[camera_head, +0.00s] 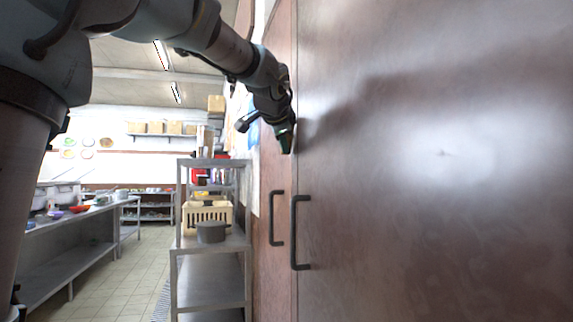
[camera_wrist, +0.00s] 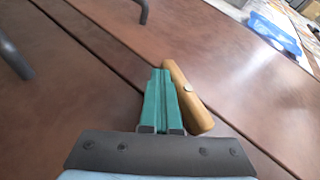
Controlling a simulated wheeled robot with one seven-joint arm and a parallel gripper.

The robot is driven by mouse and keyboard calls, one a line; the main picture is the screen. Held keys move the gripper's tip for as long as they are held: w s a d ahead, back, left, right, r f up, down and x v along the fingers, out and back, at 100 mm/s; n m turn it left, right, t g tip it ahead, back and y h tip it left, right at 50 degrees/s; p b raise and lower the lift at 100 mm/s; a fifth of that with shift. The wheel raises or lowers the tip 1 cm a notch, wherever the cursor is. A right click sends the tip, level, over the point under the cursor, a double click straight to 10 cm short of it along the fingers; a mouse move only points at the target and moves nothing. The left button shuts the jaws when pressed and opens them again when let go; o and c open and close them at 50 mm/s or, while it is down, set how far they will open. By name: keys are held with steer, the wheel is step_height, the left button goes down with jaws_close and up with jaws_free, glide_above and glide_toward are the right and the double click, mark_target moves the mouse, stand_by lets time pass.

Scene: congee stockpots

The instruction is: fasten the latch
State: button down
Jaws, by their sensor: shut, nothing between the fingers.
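The latch is a short tan wooden bar (camera_wrist: 201,112) with a round metal pin, seen in the wrist view against the brown doors. It lies tilted just right of my gripper's green fingers (camera_wrist: 158,76). The fingers are shut together with nothing between them. They are beside the bar and overlap its left edge in the picture; I cannot tell whether they touch it. In the head view, my gripper (camera_head: 287,143) is close to the doors, above the handles, and the latch is hidden there.
Two dark door handles (camera_head: 300,232) (camera_head: 276,218) stick out below my gripper, one on each side of the seam. A metal shelf (camera_head: 212,243) with a crate (camera_head: 207,216) and a dark pot (camera_head: 211,232) stands left of the doors. The tiled aisle is clear.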

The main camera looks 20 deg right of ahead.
steer(key=t+b, duration=0.2)
steer(key=b, duration=0.5)
steer(key=w+f+m+t+h+b, duration=0.1)
steer(key=b, duration=0.5)
steer(key=f+m+t+h+b, duration=0.1)
steer(key=t+b, duration=0.1)
steer(key=b, duration=0.5)
steer(key=shift+w+d+f+t+b, duration=0.1)
steer(key=shift+w+d+t+b, duration=0.05)
steer(key=shift+w+t+b, duration=0.2)
steer(key=t+h+b, duration=0.1)
steer(key=b, duration=0.1)
steer(key=shift+w+b, duration=0.25)
steer(key=shift+b, duration=0.1)
steer(key=shift+w+r+m+t+h+b, duration=0.2)
steer(key=shift+r+m+t+h+b, duration=0.25)
steer(key=shift+b, duration=0.65)
steer(key=shift+w+m+b, duration=0.1)
steer(key=shift+m+b, duration=0.15)
steer(key=shift+b, duration=0.2)
steer(key=shift+w+d+r+b, duration=0.15)
steer(key=shift+w+b, duration=0.35)
steer(key=shift+b, duration=0.3)
